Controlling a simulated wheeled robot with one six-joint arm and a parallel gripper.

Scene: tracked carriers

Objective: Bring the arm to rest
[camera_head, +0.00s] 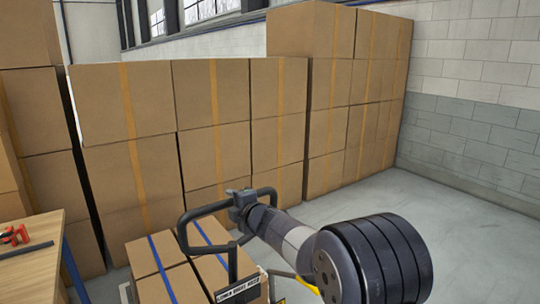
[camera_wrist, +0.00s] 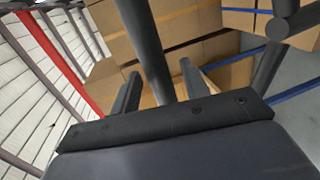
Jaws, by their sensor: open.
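My gripper (camera_head: 241,205) is at the black handle (camera_head: 190,215) of a carrier, left of my thick dark wrist joint. In the wrist view my gripper (camera_wrist: 160,70) has its two fingers apart. The dark handle bar (camera_wrist: 142,35) runs between them, and I cannot tell whether either finger touches it. The arm is stretched out low over the carrier. The carrier's load is brown boxes (camera_head: 152,255) with blue straps. Its lower body is mostly hidden below the picture and behind my arm.
Tall stacks of brown cartons (camera_head: 215,115) with orange tape stand behind the carrier. A wooden table (camera_head: 35,250) with a red tool (camera_head: 14,235) is at the lower left. Grey floor (camera_head: 440,225) lies open to the right, up to the block wall (camera_head: 480,85).

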